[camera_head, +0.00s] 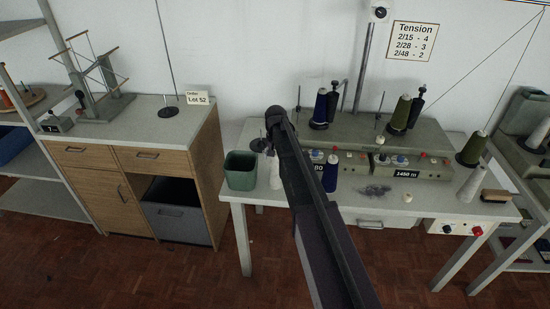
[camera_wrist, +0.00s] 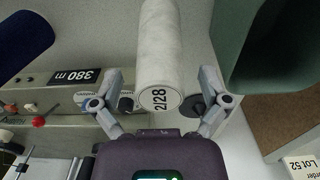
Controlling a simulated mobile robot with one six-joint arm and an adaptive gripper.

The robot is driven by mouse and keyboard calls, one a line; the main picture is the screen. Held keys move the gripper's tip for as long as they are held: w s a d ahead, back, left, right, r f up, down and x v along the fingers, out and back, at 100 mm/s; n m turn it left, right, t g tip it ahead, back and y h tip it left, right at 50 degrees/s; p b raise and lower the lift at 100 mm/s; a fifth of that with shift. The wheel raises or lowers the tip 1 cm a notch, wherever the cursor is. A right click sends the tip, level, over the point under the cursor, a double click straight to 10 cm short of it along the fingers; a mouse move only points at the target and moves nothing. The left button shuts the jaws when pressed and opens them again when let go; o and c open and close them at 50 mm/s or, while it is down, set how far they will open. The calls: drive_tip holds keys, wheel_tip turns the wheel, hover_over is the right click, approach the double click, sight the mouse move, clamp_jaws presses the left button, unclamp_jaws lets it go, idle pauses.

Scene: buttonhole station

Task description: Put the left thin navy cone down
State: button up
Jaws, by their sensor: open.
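A navy cone (camera_head: 320,107) sits on the left part of the grey winder. Another navy cone (camera_head: 330,174) stands on the table just right of my arm, in front of the winder. The white cone also shows in the head view (camera_head: 275,176), partly behind my arm. No navy cone is between the fingers.
A green bin (camera_head: 240,171) stands left of the white cone, close to my right finger in the wrist view (camera_wrist: 270,45). The winder (camera_head: 440,135) fills the table's back. Grey fluff (camera_head: 374,190), a pale cone (camera_head: 470,184) and a brush (camera_head: 496,195) lie rightward.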

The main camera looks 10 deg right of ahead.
drive_tip(key=shift+r+p, duration=5.6)
drive_tip(key=shift+r, duration=0.2)
drive_tip(key=s+n, duration=0.3)
drive_tip(key=s, duration=2.6)
drive_tip(key=shift+a+n, duration=0.3)
drive_tip(key=shift+a, duration=0.1)
